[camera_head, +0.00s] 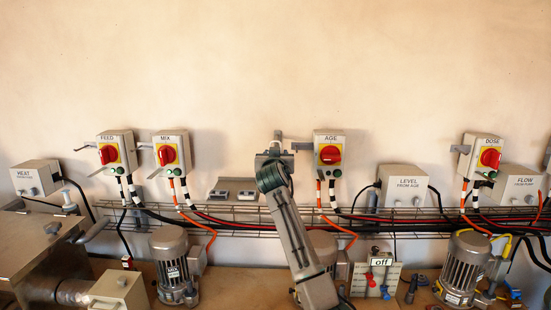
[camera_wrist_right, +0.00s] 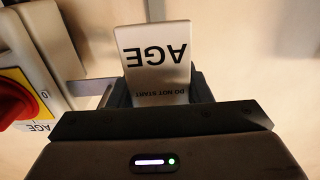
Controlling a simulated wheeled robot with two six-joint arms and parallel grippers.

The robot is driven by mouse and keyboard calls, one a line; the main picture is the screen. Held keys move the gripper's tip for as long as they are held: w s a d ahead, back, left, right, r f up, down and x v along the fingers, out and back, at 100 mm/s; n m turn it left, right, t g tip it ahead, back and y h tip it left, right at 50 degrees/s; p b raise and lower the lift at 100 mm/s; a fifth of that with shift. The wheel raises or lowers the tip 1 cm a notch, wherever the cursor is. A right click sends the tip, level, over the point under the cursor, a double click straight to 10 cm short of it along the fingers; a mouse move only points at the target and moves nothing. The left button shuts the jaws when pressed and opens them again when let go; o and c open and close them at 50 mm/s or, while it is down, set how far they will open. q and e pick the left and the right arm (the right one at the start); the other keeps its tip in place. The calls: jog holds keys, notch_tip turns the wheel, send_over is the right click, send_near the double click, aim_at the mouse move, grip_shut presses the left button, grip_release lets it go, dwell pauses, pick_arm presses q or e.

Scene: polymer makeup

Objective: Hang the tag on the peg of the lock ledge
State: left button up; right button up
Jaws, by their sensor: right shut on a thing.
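A pale tag (camera_wrist_right: 158,65) lettered AGE and DO NOT START, upside down in the right wrist view, is held between the fingers of my right gripper (camera_wrist_right: 160,92). In the head view my right gripper (camera_head: 276,150) is in front of the wall, just left of the AGE switch box (camera_head: 329,154). A grey ledge (camera_head: 301,146) sticks out from the box's left side toward the gripper. It also shows in the right wrist view (camera_wrist_right: 106,96), left of the tag, partly hidden by the gripper. I cannot make out its peg. My left gripper is not in view.
Similar boxes FEED (camera_head: 115,153), MIX (camera_head: 172,153) and DOSE (camera_head: 482,158) have their own side ledges. A wire cable tray (camera_head: 240,222) runs below. Motors (camera_head: 170,262) and an "off" board (camera_head: 376,279) stand lower. The wall above is clear.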

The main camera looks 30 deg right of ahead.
jog(key=shift+w+d+f+b, duration=0.3)
jog(key=shift+w+d+b, duration=0.1)
jog(key=shift+w, duration=0.15)
jog(key=shift+w+d+f+b, duration=0.25)
jog(key=shift+w+b, duration=0.15)
jog(key=shift+w, duration=0.15)
jog(key=o, duration=1)
jog(key=shift+o, duration=0.2)
jog(key=b+v, duration=0.5)
jog(key=v, duration=0.6)
jog(key=shift+f, duration=0.15)
